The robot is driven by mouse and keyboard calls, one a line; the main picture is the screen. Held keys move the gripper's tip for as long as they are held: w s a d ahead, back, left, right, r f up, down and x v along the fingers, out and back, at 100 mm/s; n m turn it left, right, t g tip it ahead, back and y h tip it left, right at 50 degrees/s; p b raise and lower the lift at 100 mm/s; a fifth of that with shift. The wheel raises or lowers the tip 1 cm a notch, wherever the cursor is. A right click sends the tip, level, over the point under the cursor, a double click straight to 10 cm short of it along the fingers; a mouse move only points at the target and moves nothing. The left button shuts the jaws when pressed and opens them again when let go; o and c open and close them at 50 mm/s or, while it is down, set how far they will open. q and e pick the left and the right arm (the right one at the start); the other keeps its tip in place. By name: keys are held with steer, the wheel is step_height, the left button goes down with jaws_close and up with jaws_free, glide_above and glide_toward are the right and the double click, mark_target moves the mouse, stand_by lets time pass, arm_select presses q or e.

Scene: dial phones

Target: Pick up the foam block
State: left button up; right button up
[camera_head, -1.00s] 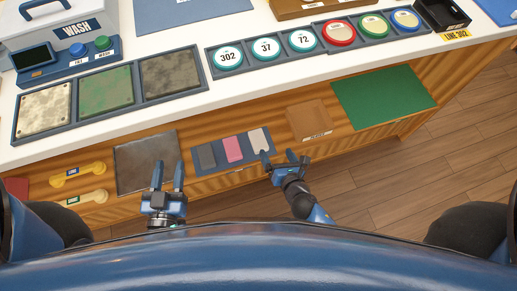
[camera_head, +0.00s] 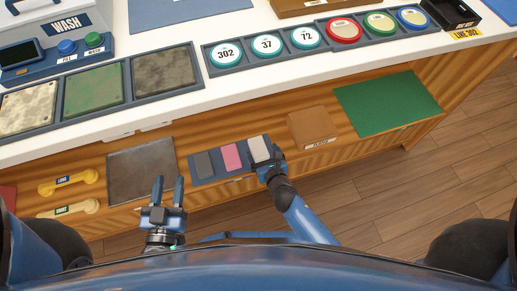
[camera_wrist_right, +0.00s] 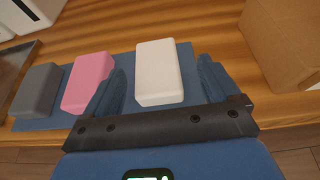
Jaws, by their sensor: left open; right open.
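Three small blocks lie in a row on a blue mat (camera_head: 198,176): a grey block (camera_head: 204,163), a pink block (camera_head: 231,156) and a white block (camera_head: 259,149). Which one is the foam block is not marked. My right gripper (camera_head: 269,162) is at the white block's near end, hiding part of it in the head view. In the right wrist view my right gripper (camera_wrist_right: 165,92) is open, with a finger on each side of the white block's (camera_wrist_right: 158,72) near part; contact cannot be told. My left gripper (camera_head: 168,190) is open and empty, in front of a grey metal-like plate (camera_head: 142,165).
A brown box (camera_head: 313,126) lies right of the mat and a green sheet (camera_head: 388,104) beyond it. The white counter (camera_head: 180,112) stands above and behind with trays and round dials.

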mark_target(260, 150)
steer(key=x, duration=0.1)
steer(key=b+x, duration=0.1)
steer(key=x, duration=0.1)
steer(key=shift+w+a+f, duration=0.1)
steer(key=shift+a+f, duration=0.2)
steer(key=shift+f, duration=0.05)
steer(key=shift+w+a+b, duration=0.1)
steer(key=shift+w+b, duration=0.2)
steer(key=shift+w, duration=0.05)
steer(key=shift+c, duration=0.4)
steer(key=c, duration=1)
